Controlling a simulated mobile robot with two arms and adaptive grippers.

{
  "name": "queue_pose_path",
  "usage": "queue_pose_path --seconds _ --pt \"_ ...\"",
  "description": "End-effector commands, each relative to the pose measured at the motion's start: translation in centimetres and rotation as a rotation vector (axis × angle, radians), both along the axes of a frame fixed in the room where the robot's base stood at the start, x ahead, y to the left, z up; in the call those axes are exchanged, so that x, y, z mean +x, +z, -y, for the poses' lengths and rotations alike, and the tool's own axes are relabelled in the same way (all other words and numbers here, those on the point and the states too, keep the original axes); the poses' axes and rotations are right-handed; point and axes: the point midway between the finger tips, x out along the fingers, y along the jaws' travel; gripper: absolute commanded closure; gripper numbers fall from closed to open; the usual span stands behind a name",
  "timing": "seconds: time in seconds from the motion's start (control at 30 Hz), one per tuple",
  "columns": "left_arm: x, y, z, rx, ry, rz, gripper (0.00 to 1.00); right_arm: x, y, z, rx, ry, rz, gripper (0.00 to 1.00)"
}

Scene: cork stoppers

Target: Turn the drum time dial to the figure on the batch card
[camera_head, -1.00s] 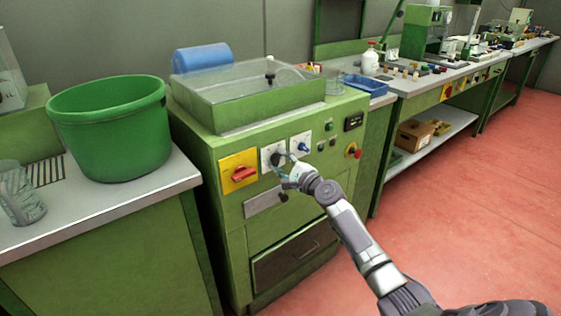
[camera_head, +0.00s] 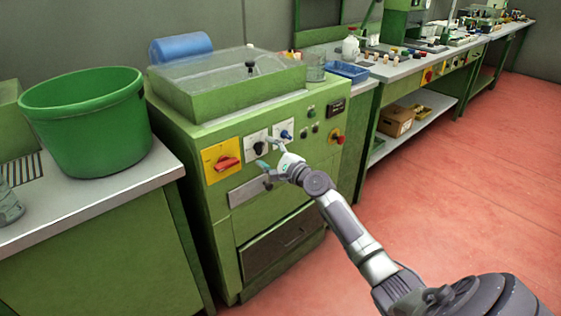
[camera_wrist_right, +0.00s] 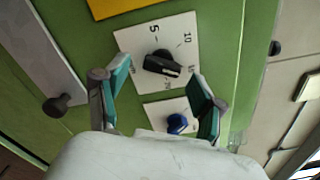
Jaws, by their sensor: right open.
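The drum time dial is a black knob (camera_head: 259,148) on a white plate on the green machine's front. In the right wrist view the black knob (camera_wrist_right: 162,64) lies tilted, with a pale mark towards its right end. The figures 5 and 10 show on its plate; the others are hard to read. My right gripper (camera_head: 273,154) is open at the panel, just in front of the dial. In the wrist view its fingers (camera_wrist_right: 158,82) stand on either side of the knob, apart from it. I cannot make out a batch card. My left gripper is out of view.
A blue knob (camera_head: 286,134) on a white plate sits right beside the dial. A red switch (camera_head: 226,163) on yellow is to its left, a red button (camera_head: 340,139) to its right. A green tub (camera_head: 85,125) stands on the left bench. The red floor (camera_head: 440,200) at right is clear.

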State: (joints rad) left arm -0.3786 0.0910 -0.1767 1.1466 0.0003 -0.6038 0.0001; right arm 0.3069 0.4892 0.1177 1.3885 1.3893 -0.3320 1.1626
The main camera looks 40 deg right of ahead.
Motion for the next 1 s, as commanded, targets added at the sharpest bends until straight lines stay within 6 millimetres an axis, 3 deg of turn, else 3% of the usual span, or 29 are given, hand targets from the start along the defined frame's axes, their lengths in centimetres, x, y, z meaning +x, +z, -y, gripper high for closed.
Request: queue_pose_path --seconds 0.2,0.43,0.63,1.0 --pt "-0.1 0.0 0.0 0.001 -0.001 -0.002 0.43 -4.9 -0.2 0.4 -0.002 0.0 -0.004 0.31" --pt "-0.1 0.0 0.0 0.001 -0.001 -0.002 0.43 -8.8 -0.1 0.7 -0.001 0.0 -0.004 0.31" --pt "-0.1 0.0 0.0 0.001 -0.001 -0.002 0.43 -10.1 0.0 0.8 0.0 0.0 -0.001 0.31" --pt "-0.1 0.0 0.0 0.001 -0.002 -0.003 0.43 -10.2 0.0 0.8 0.0 -0.001 0.0 0.31"
